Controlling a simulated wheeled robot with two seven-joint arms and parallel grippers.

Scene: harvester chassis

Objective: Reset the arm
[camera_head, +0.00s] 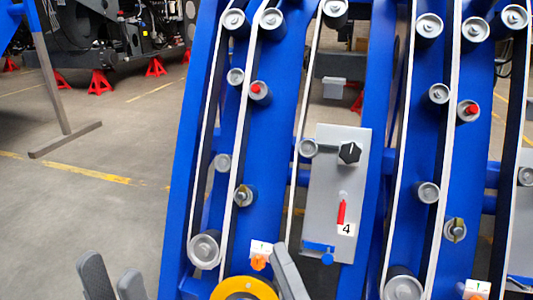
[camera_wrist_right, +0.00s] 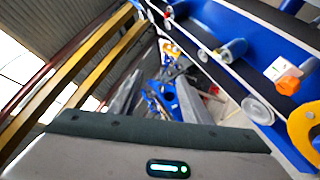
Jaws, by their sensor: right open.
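My left gripper (camera_head: 108,264) is low at the left in the head view, with two grey fingers apart and nothing seen between them. It is over the floor, left of the blue chassis (camera_head: 184,165). My right gripper (camera_head: 286,265) shows at the bottom middle as a grey finger in front of the chassis, beside a yellow-orange ring (camera_head: 231,289). In the right wrist view the right gripper (camera_wrist_right: 158,85) has its fingers spread with no object held. The arms themselves are mostly out of the head view.
A grey panel (camera_head: 323,190) with a black knob (camera_head: 349,153), a red lever (camera_head: 342,211) and the number 4 is on the chassis. Belts and rollers (camera_head: 204,249) run along it. Red stands (camera_head: 101,82) hold machinery behind. Open concrete floor (camera_head: 100,210) lies at left.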

